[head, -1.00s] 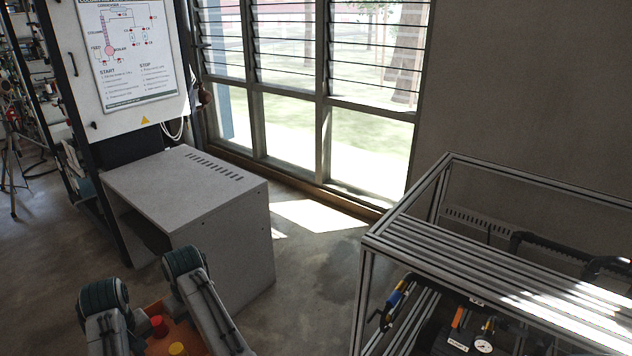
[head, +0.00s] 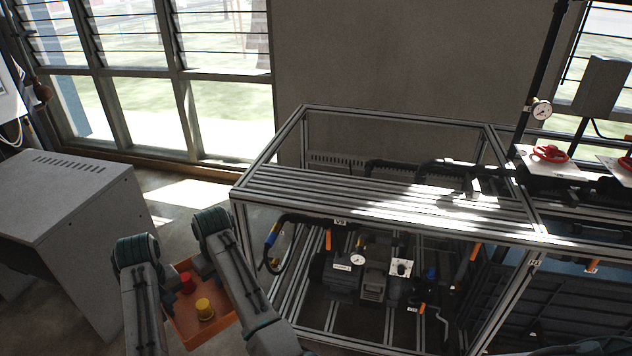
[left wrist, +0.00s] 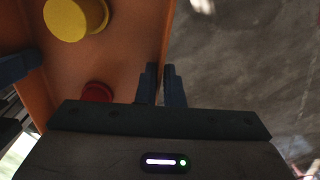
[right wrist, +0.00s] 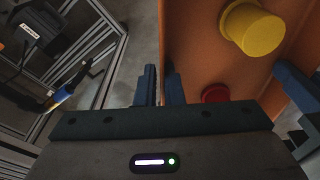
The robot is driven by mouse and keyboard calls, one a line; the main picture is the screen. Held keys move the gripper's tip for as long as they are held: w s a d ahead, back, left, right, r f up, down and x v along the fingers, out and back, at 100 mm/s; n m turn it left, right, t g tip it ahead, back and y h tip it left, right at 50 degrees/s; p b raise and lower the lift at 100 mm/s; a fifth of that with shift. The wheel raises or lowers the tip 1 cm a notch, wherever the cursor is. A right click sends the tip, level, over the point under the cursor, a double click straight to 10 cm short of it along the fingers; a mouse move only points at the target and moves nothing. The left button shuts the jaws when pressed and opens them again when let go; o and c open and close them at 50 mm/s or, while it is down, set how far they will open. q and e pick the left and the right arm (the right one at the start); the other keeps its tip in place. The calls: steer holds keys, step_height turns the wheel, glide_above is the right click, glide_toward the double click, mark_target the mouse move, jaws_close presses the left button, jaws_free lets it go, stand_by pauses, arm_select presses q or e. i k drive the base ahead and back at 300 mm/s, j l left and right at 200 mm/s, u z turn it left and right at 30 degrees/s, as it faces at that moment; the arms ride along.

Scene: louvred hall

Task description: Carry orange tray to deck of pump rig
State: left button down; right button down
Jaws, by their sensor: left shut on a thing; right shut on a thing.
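The orange tray (head: 190,331) hangs between my two arms at the lower left of the head view, with a red piece (head: 187,283) and a yellow piece (head: 204,309) in it. My left gripper (left wrist: 162,88) is shut on one tray wall in the left wrist view. My right gripper (right wrist: 160,88) is shut on the opposite wall in the right wrist view. In the head view the arms partly hide the tray and the fingertips. The pump rig (head: 290,127) is an aluminium-profile frame to the right of the tray, with a slatted deck (head: 370,196) on top, bare in its middle.
A grey cabinet (head: 75,195) stands at the left. Pumps and a gauge (head: 357,259) sit below the deck. Red-handled valves (head: 550,153) stand at the far right. Open floor lies between cabinet and rig.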

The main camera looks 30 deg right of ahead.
mark_target(378, 195)
steer(key=z, duration=1.2)
